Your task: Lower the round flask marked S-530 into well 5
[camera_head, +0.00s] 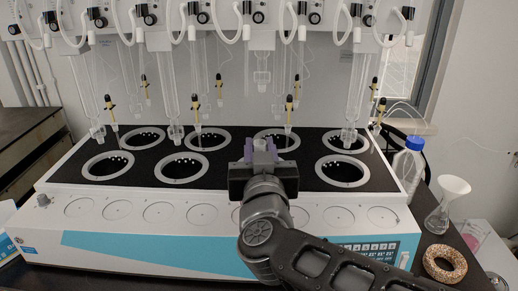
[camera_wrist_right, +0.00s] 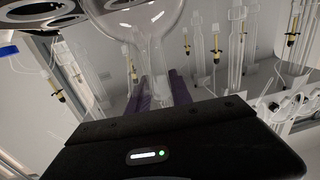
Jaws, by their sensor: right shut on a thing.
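My right gripper (camera_head: 261,150) is over the middle of the black top of the distiller, in front of the back-row wells. In the right wrist view its purple fingers (camera_wrist_right: 181,88) are shut on the neck of a clear round flask (camera_wrist_right: 140,18). The flask's bulb runs out of the top of that view, and no marking on it is legible. In the head view the gripper hides most of the flask. The front-row well behind the gripper is hidden too. Open wells include a front-right one (camera_head: 342,173) and a front-left one (camera_head: 181,167). No well numbers are readable. My left gripper is not in view.
Glass tubes (camera_head: 171,90) and yellow-black fittings (camera_head: 289,107) hang over the back wells. A blue-capped bottle (camera_head: 406,170), a flask with a funnel (camera_head: 447,205) and a cork ring (camera_head: 444,263) stand at the right. The distiller's front panel (camera_head: 150,240) is blue and white.

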